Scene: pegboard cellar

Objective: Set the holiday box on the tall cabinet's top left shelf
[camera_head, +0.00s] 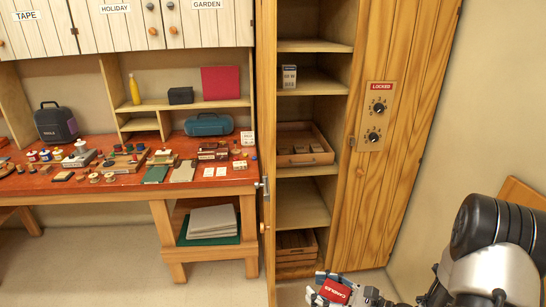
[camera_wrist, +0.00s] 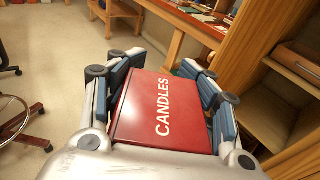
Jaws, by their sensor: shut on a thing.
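A red box lettered CANDLES (camera_wrist: 160,112) is held between the fingers of my gripper (camera_wrist: 158,64). In the head view the red box (camera_head: 336,291) and my gripper (camera_head: 330,287) are low, in front of the tall cabinet's foot. No HOLIDAY lettering shows on the box. The tall cabinet (camera_head: 405,120) has an open left column of shelves. Its top visible shelf (camera_head: 314,46) looks bare. The shelf below (camera_head: 318,84) holds a small grey-white box (camera_head: 289,77) at its left. My gripper is well below and apart from these shelves.
The cabinet's right door carries a LOCKED sign (camera_head: 381,87) and dials. A wooden tray (camera_head: 322,157) and a lower crate (camera_head: 297,251) sit in the column; one shelf (camera_head: 300,203) between is bare. A cluttered red workbench (camera_head: 100,205) stands left. A HOLIDAY label (camera_head: 114,8) marks a wall cupboard.

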